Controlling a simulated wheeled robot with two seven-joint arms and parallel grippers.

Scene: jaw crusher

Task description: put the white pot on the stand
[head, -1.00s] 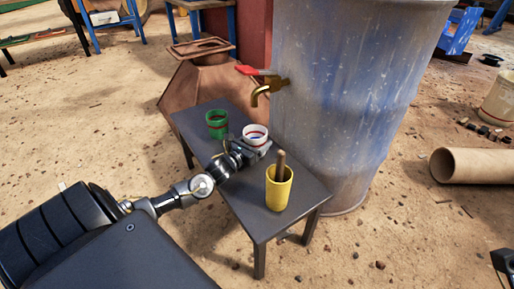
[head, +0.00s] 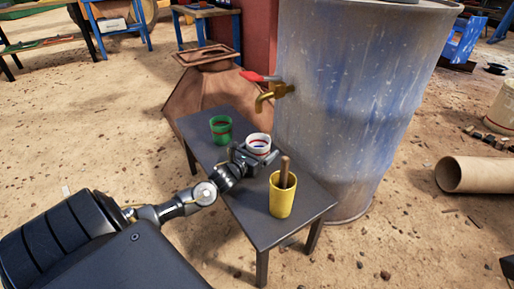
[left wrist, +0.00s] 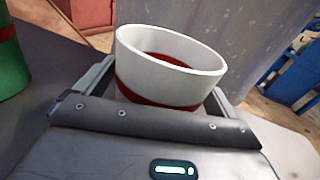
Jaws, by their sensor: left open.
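The white pot (head: 258,144) has a red band and stands upright at the middle of a low dark table (head: 250,227), apparently resting on it. In the left wrist view the pot (left wrist: 172,62) is large, with a dark red inside, and its lower part is hidden by the gripper. My left gripper (head: 252,155) is open, with its jaws on either side of the pot (left wrist: 155,105). I cannot tell whether the jaws touch it. No separate stand is distinct; the dark table is the only support seen under the pot. My right gripper is not in view.
A green pot (head: 221,130) stands at the table's far left end. A yellow cup (head: 282,199) holding a brown stick stands near the front end. A big blue-grey barrel (head: 350,110) with a brass tap (head: 272,95) rises behind. A cardboard tube (head: 480,174) lies right.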

